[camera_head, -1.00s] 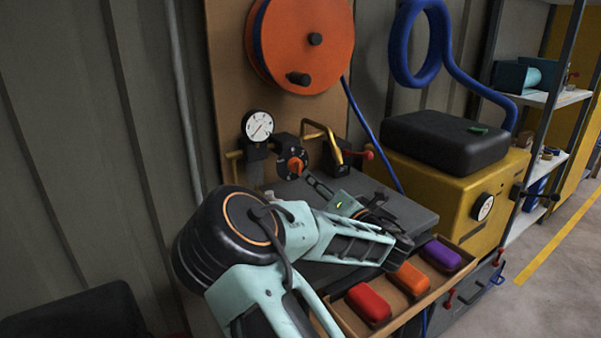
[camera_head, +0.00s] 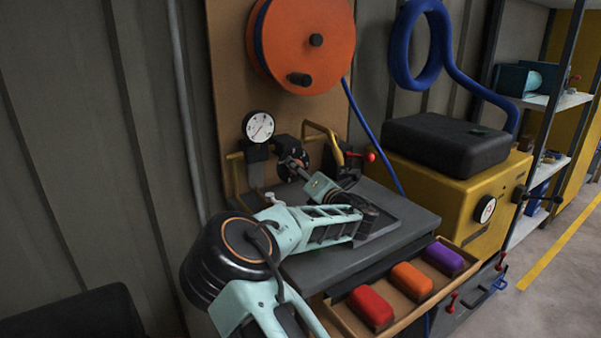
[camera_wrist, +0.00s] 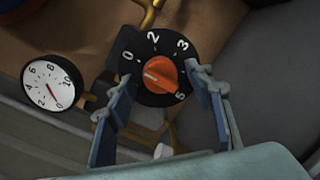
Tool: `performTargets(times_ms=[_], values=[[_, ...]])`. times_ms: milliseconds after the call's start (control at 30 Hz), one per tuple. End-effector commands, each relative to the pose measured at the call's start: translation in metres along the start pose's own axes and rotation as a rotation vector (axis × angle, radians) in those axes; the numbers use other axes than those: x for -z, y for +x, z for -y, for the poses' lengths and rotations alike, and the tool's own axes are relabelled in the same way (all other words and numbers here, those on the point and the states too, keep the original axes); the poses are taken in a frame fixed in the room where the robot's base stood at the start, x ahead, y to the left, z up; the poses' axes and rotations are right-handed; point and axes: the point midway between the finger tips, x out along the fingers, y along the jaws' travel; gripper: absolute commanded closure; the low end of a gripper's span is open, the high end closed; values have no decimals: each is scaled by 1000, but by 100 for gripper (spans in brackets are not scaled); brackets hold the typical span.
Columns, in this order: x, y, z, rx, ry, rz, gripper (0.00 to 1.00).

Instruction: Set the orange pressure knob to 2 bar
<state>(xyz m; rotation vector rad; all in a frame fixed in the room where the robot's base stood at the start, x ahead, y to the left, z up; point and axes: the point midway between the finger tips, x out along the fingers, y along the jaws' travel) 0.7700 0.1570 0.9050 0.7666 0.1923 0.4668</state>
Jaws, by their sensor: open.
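The orange pressure knob (camera_wrist: 161,74) sits on a round black dial (camera_wrist: 150,47) with white figures 0, 2, 3 and 5. A pale line on the knob points to its left in the wrist view, below the 0; its exact reading is hard to tell. My gripper (camera_wrist: 161,76) is open, with one finger on each side of the dial and the knob between them. I cannot tell whether either finger touches. In the head view my gripper (camera_head: 297,166) covers most of the dial and the knob.
A white pressure gauge (camera_head: 258,127) with a red needle is left of the dial; it also shows in the wrist view (camera_wrist: 48,86). A yellow pipe (camera_head: 322,130) and red-handled valve (camera_head: 369,156) stand to the right. A grey worktop (camera_head: 405,212) lies below.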

Motion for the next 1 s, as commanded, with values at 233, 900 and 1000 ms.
performTargets(times_ms=[233, 900, 1000], values=[[0, 0, 0, 0, 0, 0, 68], [-3, -1, -2, 6, 100, -5, 94], [-4, -1, -2, 10, 168, -9, 94]])
